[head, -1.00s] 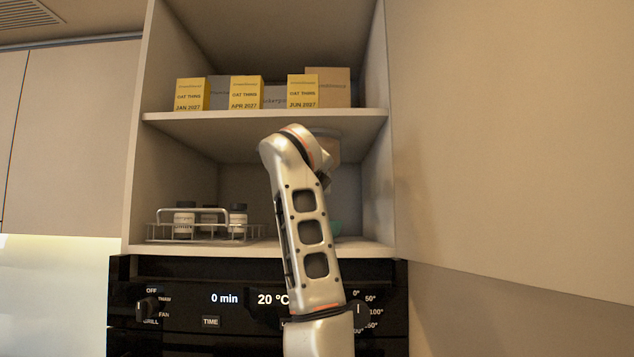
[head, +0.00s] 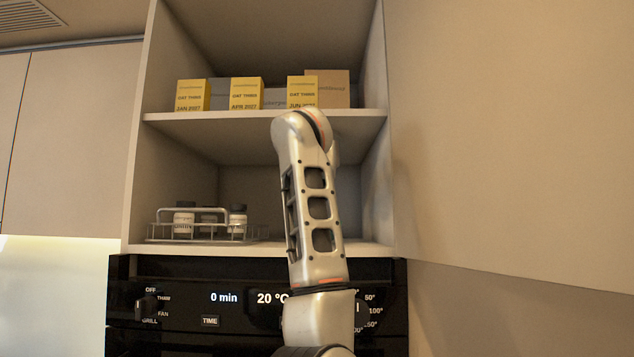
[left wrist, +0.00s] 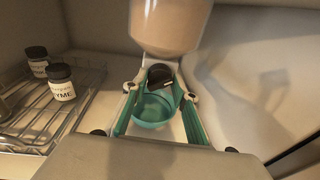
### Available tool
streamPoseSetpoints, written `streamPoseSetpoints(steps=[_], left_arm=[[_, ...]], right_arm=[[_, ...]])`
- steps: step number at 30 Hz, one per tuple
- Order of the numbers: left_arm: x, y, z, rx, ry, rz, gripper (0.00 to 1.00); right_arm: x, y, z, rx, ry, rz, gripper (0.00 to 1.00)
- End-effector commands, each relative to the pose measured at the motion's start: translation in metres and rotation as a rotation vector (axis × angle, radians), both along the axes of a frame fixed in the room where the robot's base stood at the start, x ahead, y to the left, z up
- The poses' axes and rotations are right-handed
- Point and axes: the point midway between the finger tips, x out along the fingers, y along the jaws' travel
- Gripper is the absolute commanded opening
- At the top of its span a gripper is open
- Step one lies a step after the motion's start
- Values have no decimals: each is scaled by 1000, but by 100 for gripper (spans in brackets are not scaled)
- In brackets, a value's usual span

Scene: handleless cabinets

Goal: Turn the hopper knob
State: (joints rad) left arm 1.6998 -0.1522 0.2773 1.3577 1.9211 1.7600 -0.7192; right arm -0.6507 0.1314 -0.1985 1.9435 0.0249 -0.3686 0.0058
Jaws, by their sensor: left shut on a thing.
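The hopper (left wrist: 168,25) hangs at the top of the left wrist view, with a clear body and brownish contents. Its dark knob (left wrist: 160,75) sits just below it, between the fingertips of my left gripper (left wrist: 160,84). The gripper's green fingers are shut on the knob. A teal bowl (left wrist: 153,110) stands beneath the hopper and shows between the fingers. In the head view my arm hides the hopper, knob, bowl and gripper. My right gripper is in neither view.
A wire rack (head: 200,235) with several small bottles stands left on the lower shelf, also seen in the left wrist view (left wrist: 75,108). Yellow boxes (head: 246,93) line the upper shelf. A cabinet side wall (head: 377,190) closes the right. An oven panel (head: 190,310) lies below.

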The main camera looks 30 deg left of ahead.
Motion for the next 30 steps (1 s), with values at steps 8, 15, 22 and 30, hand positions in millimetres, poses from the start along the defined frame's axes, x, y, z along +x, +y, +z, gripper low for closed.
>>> streamPoseSetpoints(steps=[8,15,22,30], left_arm=[[1,0,-2,211,133,0,6],[1,-1,0,357,221,-1,6],[1,-1,0,442,272,-1,6],[1,-1,1,479,294,0,6]], right_arm=[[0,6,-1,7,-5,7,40],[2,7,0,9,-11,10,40],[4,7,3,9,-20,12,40],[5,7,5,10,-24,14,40]])
